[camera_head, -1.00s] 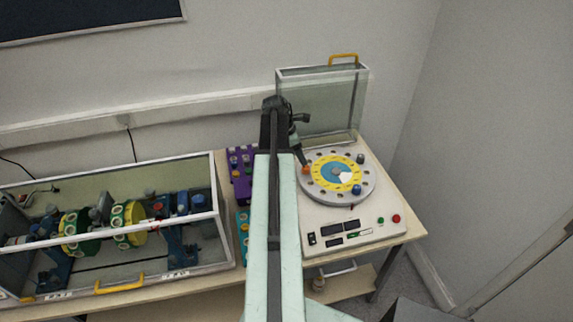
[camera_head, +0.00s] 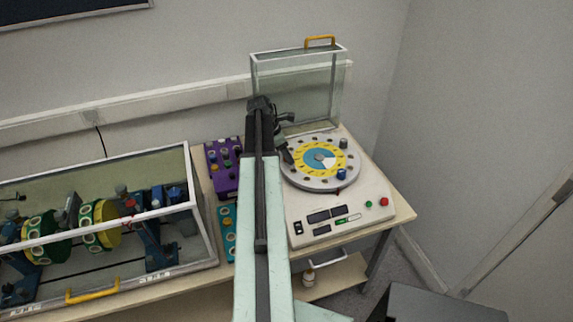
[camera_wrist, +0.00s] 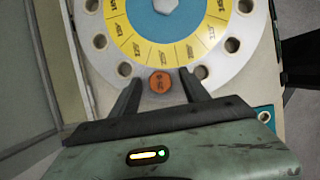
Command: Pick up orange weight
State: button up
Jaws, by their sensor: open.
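The orange weight (camera_wrist: 160,82) is a small round piece on the rim of the round dial plate (camera_wrist: 107,52) in the wrist view. My gripper (camera_wrist: 163,82) is open, with one dark finger on each side of the weight and a gap to each. I cannot tell how high the fingers are above the plate. In the head view my gripper (camera_head: 286,157) is at the left edge of the dial plate (camera_head: 321,185), and the orange weight is hidden there.
A blue weight (camera_head: 341,174) and a grey weight (camera_head: 343,143) sit on the plate. A clear raised cover (camera_head: 300,90) stands behind it. A purple box (camera_head: 224,170) and a glass-cased machine (camera_head: 95,225) are to the left.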

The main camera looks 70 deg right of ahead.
jog(key=shift+r, duration=0.1)
grip_shut()
